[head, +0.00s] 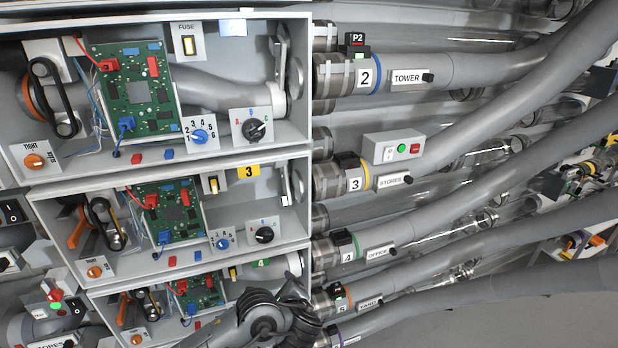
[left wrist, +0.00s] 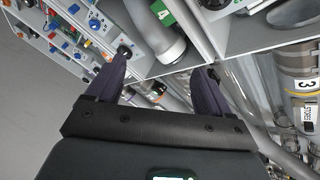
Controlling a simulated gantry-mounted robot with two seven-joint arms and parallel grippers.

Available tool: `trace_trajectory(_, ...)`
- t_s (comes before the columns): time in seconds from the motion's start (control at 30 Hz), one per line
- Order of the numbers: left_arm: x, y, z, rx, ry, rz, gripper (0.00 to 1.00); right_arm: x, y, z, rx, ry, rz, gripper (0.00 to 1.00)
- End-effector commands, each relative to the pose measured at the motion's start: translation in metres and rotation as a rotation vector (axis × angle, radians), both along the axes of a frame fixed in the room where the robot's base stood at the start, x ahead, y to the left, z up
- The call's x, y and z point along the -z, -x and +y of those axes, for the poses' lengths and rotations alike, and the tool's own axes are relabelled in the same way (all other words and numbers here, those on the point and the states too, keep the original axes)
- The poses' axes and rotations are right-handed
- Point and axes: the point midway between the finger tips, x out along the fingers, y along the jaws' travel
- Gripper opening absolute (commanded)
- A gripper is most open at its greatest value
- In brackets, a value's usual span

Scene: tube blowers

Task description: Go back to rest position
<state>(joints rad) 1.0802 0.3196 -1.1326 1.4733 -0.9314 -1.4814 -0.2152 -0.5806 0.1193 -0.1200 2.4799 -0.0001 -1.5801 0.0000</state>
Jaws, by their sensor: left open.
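My left gripper (head: 282,304) is low in the head view, in front of the lowest visible blower box (head: 262,289) and left of the hoses. In the left wrist view its two dark fingers (left wrist: 158,86) are apart with nothing between them. Behind them show a grey pipe (left wrist: 160,38) with a green label and box edges. I cannot tell whether the gripper touches anything. My right gripper is not in view.
Stacked blower boxes hold green circuit boards (head: 137,90), dials and switches. Grey hoses (head: 490,70) and clear tubes fan out to the right, labelled TOWER (head: 405,77) and STORES (head: 390,181). Bare grey floor (head: 500,322) shows at the lower right.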

Motion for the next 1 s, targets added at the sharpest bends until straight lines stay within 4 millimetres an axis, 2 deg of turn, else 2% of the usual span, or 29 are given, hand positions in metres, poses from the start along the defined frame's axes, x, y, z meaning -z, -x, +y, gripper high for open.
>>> trace_trajectory(0.17, 0.072, 0.035, -0.005, 0.004, 0.006, 0.121, 0.81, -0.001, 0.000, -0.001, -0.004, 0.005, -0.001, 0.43)
trace_trajectory(0.27, 0.128, 0.072, -0.011, 0.001, 0.039, 0.228, 0.81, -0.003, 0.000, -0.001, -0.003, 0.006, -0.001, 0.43)
trace_trajectory(0.3, 0.150, 0.092, -0.016, 0.002, 0.061, 0.276, 0.81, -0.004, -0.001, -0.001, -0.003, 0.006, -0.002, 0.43)
trace_trajectory(0.4, 0.197, 0.146, -0.033, -0.009, 0.150, 0.386, 0.81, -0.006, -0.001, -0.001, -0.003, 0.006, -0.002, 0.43)
trace_trajectory(0.5, 0.228, 0.198, -0.050, -0.045, 0.263, 0.475, 0.81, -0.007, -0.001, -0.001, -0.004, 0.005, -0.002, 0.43)
trace_trajectory(0.6, 0.246, 0.246, -0.063, -0.110, 0.391, 0.547, 0.81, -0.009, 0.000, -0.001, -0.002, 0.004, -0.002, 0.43)
trace_trajectory(0.77, 0.258, 0.312, -0.070, -0.285, 0.607, 0.626, 0.81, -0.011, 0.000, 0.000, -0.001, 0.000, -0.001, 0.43)
trace_trajectory(0.87, 0.256, 0.346, -0.063, -0.440, 0.741, 0.649, 0.81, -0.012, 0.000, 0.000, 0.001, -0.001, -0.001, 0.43)
trace_trajectory(1.0, 0.245, 0.382, -0.034, -0.709, 0.913, 0.630, 0.81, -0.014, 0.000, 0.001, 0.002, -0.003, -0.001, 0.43)
